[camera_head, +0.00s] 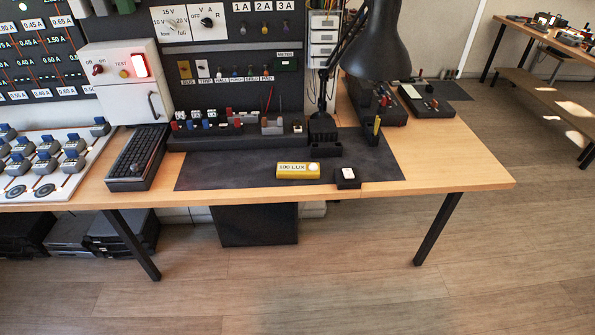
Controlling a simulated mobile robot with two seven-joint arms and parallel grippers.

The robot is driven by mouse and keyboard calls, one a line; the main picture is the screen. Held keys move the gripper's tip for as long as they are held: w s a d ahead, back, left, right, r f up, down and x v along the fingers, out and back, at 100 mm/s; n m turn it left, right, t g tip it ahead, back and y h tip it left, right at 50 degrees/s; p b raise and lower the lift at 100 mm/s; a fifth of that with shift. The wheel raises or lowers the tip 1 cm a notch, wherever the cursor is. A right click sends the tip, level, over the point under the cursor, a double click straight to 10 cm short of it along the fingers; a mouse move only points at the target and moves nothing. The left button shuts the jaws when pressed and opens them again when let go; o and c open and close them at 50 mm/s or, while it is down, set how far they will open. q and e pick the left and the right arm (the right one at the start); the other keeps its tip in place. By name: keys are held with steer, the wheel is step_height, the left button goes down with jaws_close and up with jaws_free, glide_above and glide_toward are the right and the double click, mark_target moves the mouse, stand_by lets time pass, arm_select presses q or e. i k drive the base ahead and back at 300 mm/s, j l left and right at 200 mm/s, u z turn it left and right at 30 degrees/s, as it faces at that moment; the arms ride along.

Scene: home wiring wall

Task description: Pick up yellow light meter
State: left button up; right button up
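The yellow light meter (298,171) lies flat on the dark mat near the front edge of the table. Neither of my grippers shows in the head view.
The dark mat (230,175) is mostly bare around the meter. A small black box with a white top (347,176) sits just right of it. A black lamp (378,45) overhangs behind. A black keyboard-like unit (138,155) lies left. The wooden table (455,165) is clear at right.

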mark_target(284, 170)
steer(key=i+j+z, duration=0.8)
steer(key=j+z, duration=0.25)
